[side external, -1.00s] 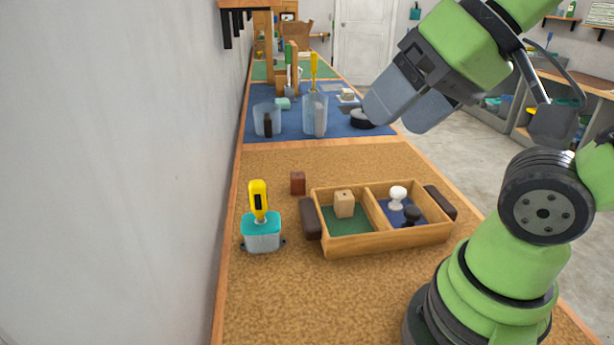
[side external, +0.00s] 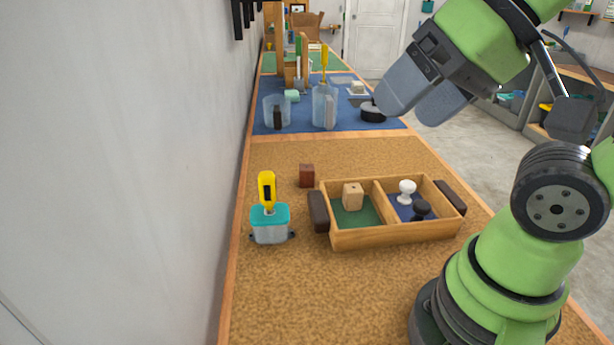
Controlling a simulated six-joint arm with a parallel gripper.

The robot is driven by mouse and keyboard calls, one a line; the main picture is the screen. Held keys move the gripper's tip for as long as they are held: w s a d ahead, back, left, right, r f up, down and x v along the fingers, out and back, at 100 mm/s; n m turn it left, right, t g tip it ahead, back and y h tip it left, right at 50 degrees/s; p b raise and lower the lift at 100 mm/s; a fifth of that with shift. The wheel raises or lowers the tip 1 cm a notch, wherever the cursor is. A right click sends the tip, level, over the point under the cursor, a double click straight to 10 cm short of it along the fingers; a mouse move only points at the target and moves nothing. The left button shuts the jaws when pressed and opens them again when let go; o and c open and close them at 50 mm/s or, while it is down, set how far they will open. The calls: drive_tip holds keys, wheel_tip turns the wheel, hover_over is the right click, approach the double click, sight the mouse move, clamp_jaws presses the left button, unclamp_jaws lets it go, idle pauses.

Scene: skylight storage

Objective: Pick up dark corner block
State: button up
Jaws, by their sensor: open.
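A small dark reddish-brown block (side external: 306,176) stands on the cork-coloured bench top, left of the wooden tray's back left corner and apart from it. My gripper (side external: 413,114) is up at the upper right, with its two grey fingers apart and nothing between them. It is well above the bench and to the right of the dark block. The dark block is in plain view, with nothing in front of it.
A two-part wooden tray (side external: 397,236) holds a light wood block (side external: 353,195), a white knobbed piece (side external: 406,191) and a black one (side external: 421,208). A teal-topped container (side external: 270,222) with a yellow-handled tool stands front left. Clear cups (side external: 324,106) stand on the blue mat behind.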

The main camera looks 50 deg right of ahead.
drive_tip(key=w+d+m+g+h, duration=0.15)
drive_tip(key=w+d, duration=0.25)
drive_tip(key=w, duration=0.5)
drive_tip(key=m+g+h, duration=0.2)
drive_tip(key=m+h, duration=0.1)
drive_tip(key=m, duration=0.1)
hover_over(307, 169)
drive_tip(key=s+a, duration=0.5)
drive_tip(key=a, duration=0.1)
wheel_tip(307, 169, down, 12)
drive_tip(key=shift+m+g+h, duration=0.25)
drive_tip(key=shift+g+h, duration=0.2)
drive_tip(key=x, duration=1.4)
drive_tip(key=shift+w+d, duration=0.2)
drive_tip(key=shift+d+x, duration=0.15)
drive_tip(key=shift+x, duration=1.4)
drive_tip(key=shift+d+x, duration=0.1)
drive_tip(key=shift+x, duration=1.45)
drive_tip(key=shift+w+r, duration=0.1)
drive_tip(key=shift+w, duration=0.1)
drive_tip(key=shift+c, duration=0.4)
drive_tip(key=c, duration=0.9)
